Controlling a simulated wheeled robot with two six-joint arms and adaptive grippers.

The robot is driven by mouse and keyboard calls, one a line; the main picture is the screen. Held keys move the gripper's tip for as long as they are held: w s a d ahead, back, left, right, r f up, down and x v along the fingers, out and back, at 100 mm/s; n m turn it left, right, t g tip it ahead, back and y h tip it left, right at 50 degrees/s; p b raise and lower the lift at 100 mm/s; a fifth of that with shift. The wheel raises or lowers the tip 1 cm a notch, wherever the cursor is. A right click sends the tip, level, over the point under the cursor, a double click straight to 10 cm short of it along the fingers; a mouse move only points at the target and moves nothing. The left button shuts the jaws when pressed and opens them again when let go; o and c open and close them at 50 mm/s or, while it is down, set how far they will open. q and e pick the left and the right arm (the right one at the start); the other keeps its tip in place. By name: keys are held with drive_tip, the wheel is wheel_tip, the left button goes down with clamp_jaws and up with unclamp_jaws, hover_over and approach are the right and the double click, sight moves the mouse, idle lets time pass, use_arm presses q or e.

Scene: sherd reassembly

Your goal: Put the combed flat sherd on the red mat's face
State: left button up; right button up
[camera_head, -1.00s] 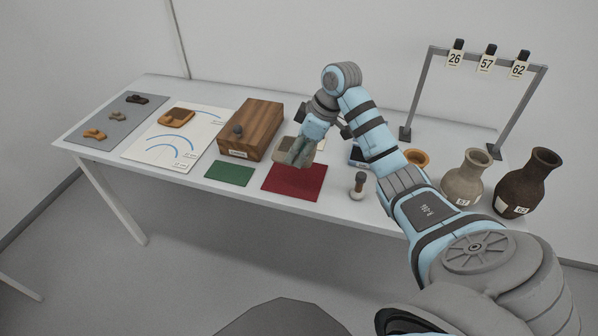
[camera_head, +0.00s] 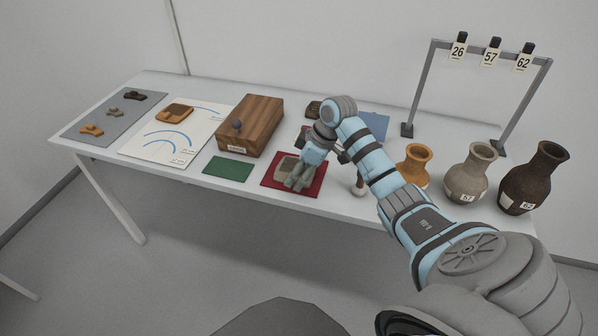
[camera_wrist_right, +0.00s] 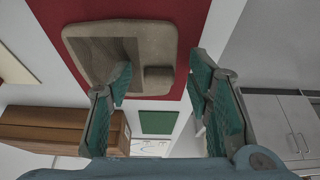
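The combed flat sherd (camera_head: 285,167) is grey-brown and lies flat over the red mat (camera_head: 313,190), apparently resting on it. In the right wrist view the sherd (camera_wrist_right: 148,44) shows a ribbed patch and a small raised block, with the red mat (camera_wrist_right: 188,15) around it. My right gripper (camera_head: 297,182) is low over the sherd's near right part. In the wrist view its fingers (camera_wrist_right: 160,75) are apart, one on each side of the raised block, with visible gaps. My left gripper is not in view.
A green mat (camera_head: 228,168) and a wooden box (camera_head: 255,125) are to the left. A small upright tool (camera_head: 359,187) stands right of the red mat. Orange (camera_head: 413,165), grey (camera_head: 470,172) and dark (camera_head: 535,180) vases are further right, before a tag rack (camera_head: 425,85).

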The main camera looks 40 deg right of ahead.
drive_tip(key=p+v, duration=0.3)
drive_tip(key=v, duration=0.9)
drive_tip(key=shift+p, duration=0.3)
drive_tip(key=shift+r, duration=0.1)
